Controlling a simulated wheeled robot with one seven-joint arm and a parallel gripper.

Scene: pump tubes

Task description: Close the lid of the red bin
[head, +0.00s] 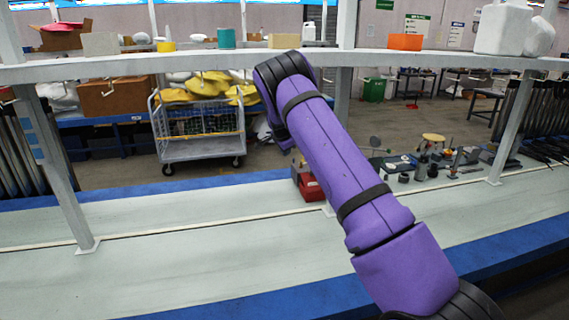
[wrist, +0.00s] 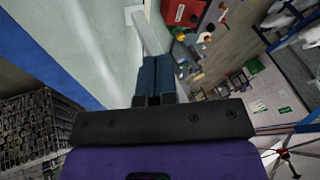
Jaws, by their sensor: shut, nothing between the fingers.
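The red bin (head: 311,188) stands on the pale workbench in the head view, partly hidden behind my purple arm. Whether its lid stands open cannot be told there. The red bin also shows at the top edge of the wrist view (wrist: 184,10), cut off by the frame, with a dark patch on its face. My gripper (wrist: 156,62) shows in the wrist view with its two dark blue fingers together and nothing between them. It is apart from the bin, which lies beyond the fingertips. In the head view my arm hides the gripper.
A white post (wrist: 147,33) stands close beyond the fingertips. Small pump parts (head: 424,160) lie right of my arm. An upper shelf (head: 180,62) carries boxes and an orange bin (head: 405,42). A cart (head: 200,135) stands behind. The bench's left (head: 150,230) is clear.

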